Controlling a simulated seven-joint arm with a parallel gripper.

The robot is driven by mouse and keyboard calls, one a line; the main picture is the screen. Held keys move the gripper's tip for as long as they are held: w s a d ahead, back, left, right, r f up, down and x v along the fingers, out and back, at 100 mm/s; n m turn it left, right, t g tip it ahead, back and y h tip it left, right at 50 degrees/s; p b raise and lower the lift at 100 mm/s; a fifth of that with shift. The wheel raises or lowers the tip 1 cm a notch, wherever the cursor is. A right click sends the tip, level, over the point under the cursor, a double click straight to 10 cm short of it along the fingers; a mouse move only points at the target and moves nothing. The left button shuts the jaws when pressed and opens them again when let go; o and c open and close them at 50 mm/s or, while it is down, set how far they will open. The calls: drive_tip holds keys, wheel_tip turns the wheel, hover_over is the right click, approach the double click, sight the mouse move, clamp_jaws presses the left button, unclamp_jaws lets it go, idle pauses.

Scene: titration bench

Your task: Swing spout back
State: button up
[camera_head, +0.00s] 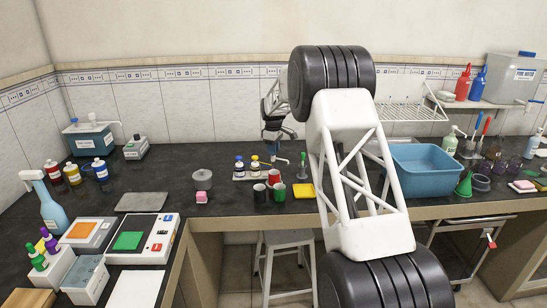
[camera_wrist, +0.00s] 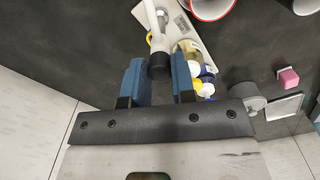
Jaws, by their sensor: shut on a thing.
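In the wrist view, a white spout (camera_wrist: 152,20) comes in from the top and ends in a dark grey round tip (camera_wrist: 159,66). My gripper (camera_wrist: 157,70) has its two blue fingers on either side of this tip and is shut on the spout's end. In the head view, my gripper (camera_head: 273,134) is behind the small bottles, close to the tiled wall. A pale piece of the spout (camera_head: 282,161) shows just below it. The grip itself is too small to make out there.
A white tray (camera_wrist: 204,45) with bottles (camera_wrist: 196,72) lies beside the spout. Cups (camera_head: 260,193), a pink block (camera_head: 203,197) and a yellow pad (camera_head: 303,191) stand nearer the front. A blue basin (camera_head: 424,168) is to the right. Dark worktop is clear left of the bottles.

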drive_tip(key=n, duration=0.5)
idle(0.3)
drive_tip(key=o, duration=1.3)
drive_tip(key=shift+r, duration=0.15)
drive_tip(key=shift+r, duration=3.35)
drive_tip(key=shift+s+r, duration=0.1)
